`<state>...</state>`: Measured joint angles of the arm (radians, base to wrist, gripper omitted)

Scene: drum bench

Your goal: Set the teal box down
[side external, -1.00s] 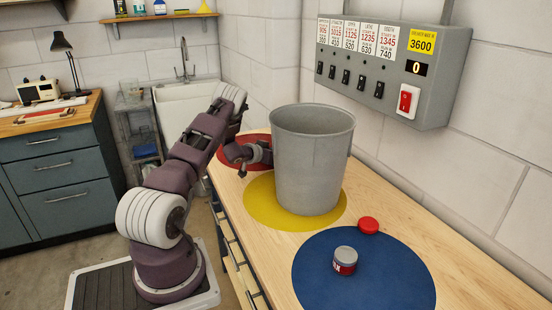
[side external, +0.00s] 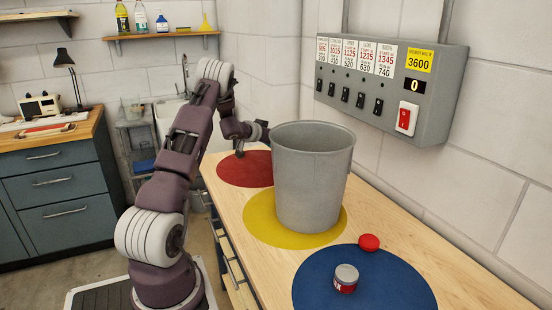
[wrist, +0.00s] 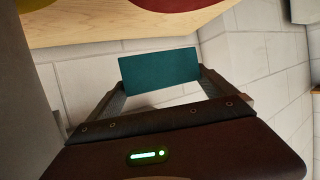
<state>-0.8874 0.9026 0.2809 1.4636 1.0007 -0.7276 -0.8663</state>
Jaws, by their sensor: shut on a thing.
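A teal box (wrist: 160,70) shows in the wrist view as a flat dark teal face between the two fingers. My gripper (wrist: 158,88) is shut on it. The bench edge and wall show beyond the box, and no contact with the bench is visible. In the side view my gripper (side external: 240,148) is at the far end of the bench, by the red circle (side external: 240,172) and left of the grey bin (side external: 310,180). I cannot make out the box in the side view.
The tall bin stands on the yellow circle (side external: 262,225). A blue circle (side external: 390,290) nearer the camera bears a small red and grey tin (side external: 345,280). A red lid (side external: 369,242) lies beside it. A switch panel (side external: 385,90) hangs on the wall.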

